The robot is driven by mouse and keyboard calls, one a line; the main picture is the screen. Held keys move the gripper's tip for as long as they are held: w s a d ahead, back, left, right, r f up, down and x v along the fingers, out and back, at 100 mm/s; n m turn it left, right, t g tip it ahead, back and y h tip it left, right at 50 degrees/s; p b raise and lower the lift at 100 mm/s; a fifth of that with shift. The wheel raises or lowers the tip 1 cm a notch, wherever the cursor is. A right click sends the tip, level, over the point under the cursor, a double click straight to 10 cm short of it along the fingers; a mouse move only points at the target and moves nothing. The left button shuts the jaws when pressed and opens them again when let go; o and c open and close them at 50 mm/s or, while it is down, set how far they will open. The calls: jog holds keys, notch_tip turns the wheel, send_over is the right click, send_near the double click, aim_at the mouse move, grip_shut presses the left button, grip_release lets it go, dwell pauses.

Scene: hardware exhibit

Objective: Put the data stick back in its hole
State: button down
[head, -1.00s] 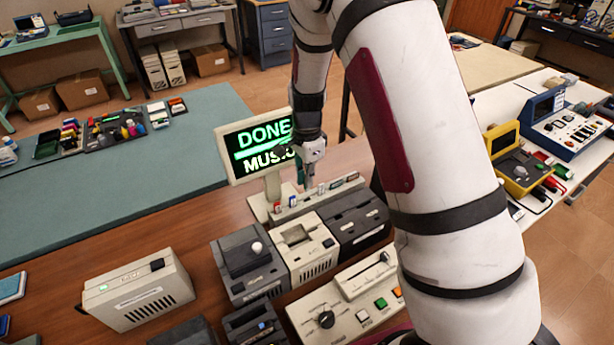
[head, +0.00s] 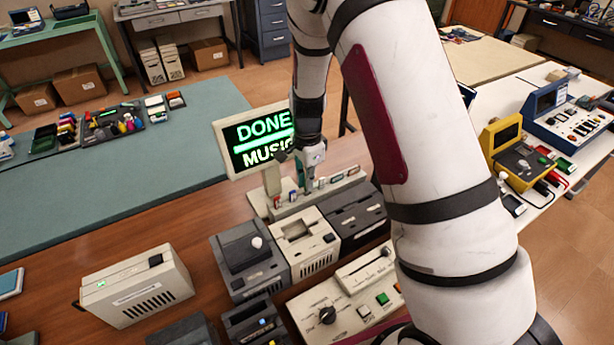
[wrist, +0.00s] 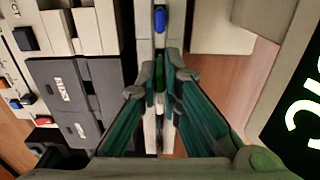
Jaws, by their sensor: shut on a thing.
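The data stick (wrist: 158,76) is a narrow, dark green piece between my fingertips in the wrist view, mostly covered by them. My gripper (wrist: 159,88) is shut on it. In the head view my gripper (head: 309,186) points down at the long cream rack (head: 288,211) in front of the screen. The rack holds several other sticks, including a blue one (wrist: 160,19) ahead of my fingertips in the wrist view. The hole under the held stick is hidden, and I cannot tell whether the stick's lower end is in it.
The screen (head: 233,146), reading "DONE MUSIC", stands close behind the rack. Grey and cream devices (head: 302,243) stand close in front of it. A cream box (head: 137,287) stands at lower left. The wooden tabletop (head: 180,225) is clear left of the rack.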

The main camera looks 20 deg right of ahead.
jog(key=shift+f, duration=0.95)
jog(key=c, duration=1.7)
grip_release()
jog(key=shift+r+p, duration=0.85)
jog(key=shift+r, duration=3.15)
